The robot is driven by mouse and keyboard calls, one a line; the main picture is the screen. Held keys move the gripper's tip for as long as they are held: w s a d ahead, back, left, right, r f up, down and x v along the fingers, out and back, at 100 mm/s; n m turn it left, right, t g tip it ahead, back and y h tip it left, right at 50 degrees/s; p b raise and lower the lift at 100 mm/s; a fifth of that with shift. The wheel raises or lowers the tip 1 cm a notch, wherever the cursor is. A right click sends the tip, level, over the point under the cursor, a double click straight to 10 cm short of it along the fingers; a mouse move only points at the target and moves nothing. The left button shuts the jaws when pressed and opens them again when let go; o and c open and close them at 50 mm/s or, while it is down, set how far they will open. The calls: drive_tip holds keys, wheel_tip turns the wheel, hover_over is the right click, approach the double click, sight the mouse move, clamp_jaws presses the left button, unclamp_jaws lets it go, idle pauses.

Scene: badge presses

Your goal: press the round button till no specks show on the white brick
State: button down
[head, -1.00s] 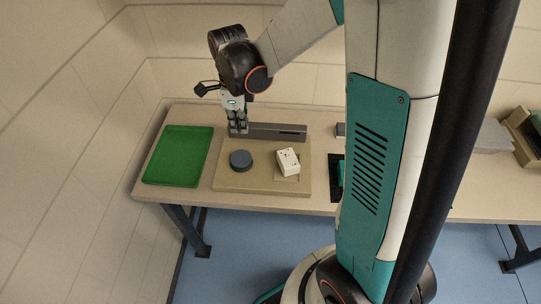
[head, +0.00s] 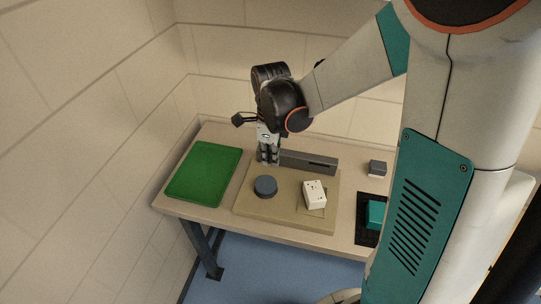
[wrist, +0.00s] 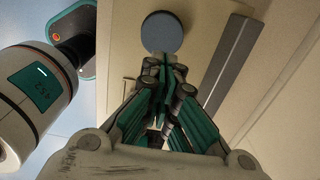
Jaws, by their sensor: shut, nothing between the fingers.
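The round button (head: 265,186) is a dark blue-grey disc on the left part of a tan board (head: 285,222). It also shows in the wrist view (wrist: 161,33), just beyond my fingertips. The white brick (head: 314,194) sits on a tan square on the board, right of the button, with several dark specks on it. My gripper (head: 268,162) points down with its fingers shut and empty. In the head view its tips appear just behind the button, near the left end of the grey bar. I cannot tell their exact height. The wrist view shows the shut fingers (wrist: 165,76).
A grey slotted bar (head: 310,162) stands along the board's back edge. A green tray (head: 205,172) lies to the left. On the right are a small grey block (head: 377,168) and a teal block (head: 376,214) on a black mat (head: 366,236).

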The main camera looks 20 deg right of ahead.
sight(270, 185)
wheel_tip(270, 185, down, 10)
drive_tip(key=b, duration=0.3)
drive_tip(key=shift+r, duration=0.25)
